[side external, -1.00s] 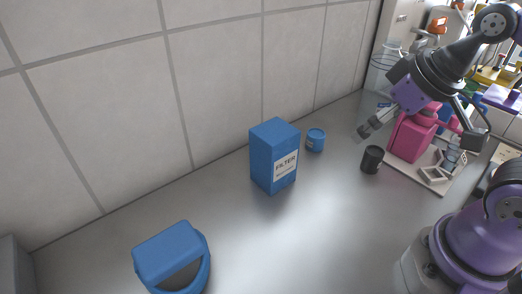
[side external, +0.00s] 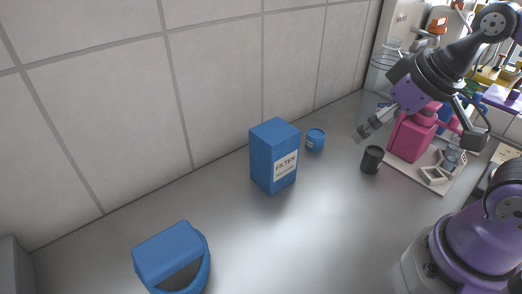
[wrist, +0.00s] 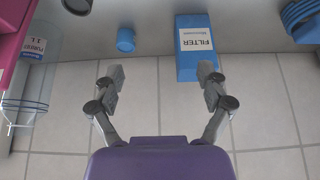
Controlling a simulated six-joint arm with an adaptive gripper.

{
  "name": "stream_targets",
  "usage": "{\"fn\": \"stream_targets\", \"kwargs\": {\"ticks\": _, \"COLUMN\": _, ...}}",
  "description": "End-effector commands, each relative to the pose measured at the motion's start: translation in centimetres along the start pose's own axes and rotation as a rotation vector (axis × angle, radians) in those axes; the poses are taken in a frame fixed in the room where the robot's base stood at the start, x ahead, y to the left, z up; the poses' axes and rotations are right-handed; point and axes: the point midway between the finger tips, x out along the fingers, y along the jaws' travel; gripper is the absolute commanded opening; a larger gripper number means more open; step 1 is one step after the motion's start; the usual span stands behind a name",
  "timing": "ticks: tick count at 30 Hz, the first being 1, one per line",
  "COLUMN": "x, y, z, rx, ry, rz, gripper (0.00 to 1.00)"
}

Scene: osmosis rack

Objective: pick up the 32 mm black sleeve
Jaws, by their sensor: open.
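The black sleeve (side external: 371,159) stands upright on the grey bench, just left of the pale board in the side view. In the wrist view a dark round thing cut by the top edge (wrist: 77,5) looks like the same sleeve. My gripper (side external: 418,135) is open and empty, above the bench and higher than the sleeve. In the wrist view its two fingers (wrist: 161,73) are spread wide with nothing between them; the sleeve lies beyond the left finger, toward the top.
A blue filter box (side external: 274,156) and small blue cup (side external: 316,140) stand left of the sleeve. A magenta container (side external: 410,138) stands close on its right. A blue bin (side external: 172,256) is at front left. A clear bottle (wrist: 31,72) shows in the wrist view. The central bench is clear.

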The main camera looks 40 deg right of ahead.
Motion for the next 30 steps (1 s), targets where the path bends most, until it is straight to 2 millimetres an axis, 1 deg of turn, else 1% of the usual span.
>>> {"fn": "stream_targets", "kwargs": {"ticks": 4, "x": 0.2, "y": 0.5, "z": -0.2, "rx": 0.005, "ry": -0.024, "rz": 0.012, "gripper": 0.87}}
{"fn": "stream_targets", "kwargs": {"ticks": 7, "x": 1.1, "y": 2.2, "z": -0.7, "rx": 0.022, "ry": -0.099, "rz": 0.04, "gripper": 0.87}}
{"fn": "stream_targets", "kwargs": {"ticks": 11, "x": 2.9, "y": 5.8, "z": -1.1, "rx": 0.054, "ry": -0.243, "rz": 0.07, "gripper": 0.87}}
{"fn": "stream_targets", "kwargs": {"ticks": 15, "x": 5.1, "y": 9.8, "z": -0.7, "rx": 0.091, "ry": -0.38, "rz": 0.064, "gripper": 0.87}}
{"fn": "stream_targets", "kwargs": {"ticks": 19, "x": 6.5, "y": 12.3, "z": 0.1, "rx": 0.115, "ry": -0.46, "rz": 0.043, "gripper": 0.87}}
{"fn": "stream_targets", "kwargs": {"ticks": 21, "x": 7.0, "y": 13.0, "z": 0.5, "rx": 0.12, "ry": -0.483, "rz": 0.034, "gripper": 0.87}}
{"fn": "stream_targets", "kwargs": {"ticks": 23, "x": 7.5, "y": 13.3, "z": 0.8, "rx": 0.122, "ry": -0.493, "rz": 0.03, "gripper": 0.87}}
{"fn": "stream_targets", "kwargs": {"ticks": 30, "x": 10.8, "y": 13.2, "z": 2.6, "rx": 0.122, "ry": -0.496, "rz": 0.028, "gripper": 0.87}}
